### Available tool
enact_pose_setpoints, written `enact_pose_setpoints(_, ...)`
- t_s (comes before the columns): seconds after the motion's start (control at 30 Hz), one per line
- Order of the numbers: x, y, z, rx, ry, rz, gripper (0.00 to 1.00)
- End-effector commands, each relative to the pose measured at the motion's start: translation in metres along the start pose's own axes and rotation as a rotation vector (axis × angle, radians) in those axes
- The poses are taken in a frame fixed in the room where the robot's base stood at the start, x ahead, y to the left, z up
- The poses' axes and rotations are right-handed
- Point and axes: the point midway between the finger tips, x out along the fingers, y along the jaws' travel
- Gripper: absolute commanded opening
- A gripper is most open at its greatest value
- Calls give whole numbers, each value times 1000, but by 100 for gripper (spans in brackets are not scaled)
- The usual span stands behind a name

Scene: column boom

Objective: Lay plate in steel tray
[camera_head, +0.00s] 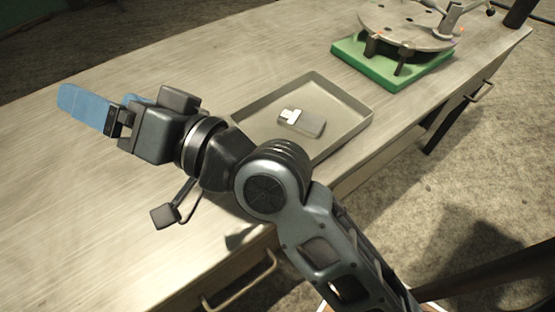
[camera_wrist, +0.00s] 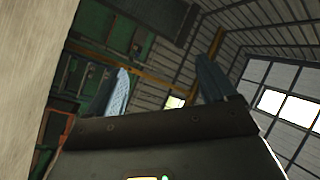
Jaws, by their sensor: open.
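The steel tray (camera_head: 318,92) is a shallow rectangular pan on the wooden bench, behind my arm in the head view. A small flat grey plate-like piece (camera_head: 310,124) with a bright, pale end lies inside it, apart from the walls. I cannot tell for sure that this piece is the plate. My arm hides the tray's near left part. My gripper (camera_head: 100,100) has blue fingers and is open and empty, to the left of the tray over the bench. In the wrist view its two fingers (camera_wrist: 166,82) stand apart with nothing between them.
A round drilled metal disc (camera_head: 395,22) on a green base (camera_head: 375,63) stands at the back right, with a handled clamp on it. The bench top (camera_head: 150,70) left of the tray is clear. Drawer handles stick out at the front. The wrist view faces walls and windows.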

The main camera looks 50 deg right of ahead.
Motion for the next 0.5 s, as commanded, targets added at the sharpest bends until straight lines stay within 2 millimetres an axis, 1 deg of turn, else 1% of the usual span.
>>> enact_pose_setpoints(0.03, -17, 10, 13, 4, 5, 47, 85)
enact_pose_setpoints(0.17, -64, 34, 35, -41, 23, 165, 85)
enact_pose_setpoints(0.23, -92, 46, 46, -82, 19, 225, 85)
enact_pose_setpoints(0.37, -150, 65, 62, -184, -9, 324, 85)
enact_pose_setpoints(0.4, -169, 69, 66, -223, -23, 350, 85)
enact_pose_setpoints(0.47, -197, 75, 69, -287, -48, 384, 85)
enact_pose_setpoints(0.5, -216, 78, 70, -334, -68, 402, 85)
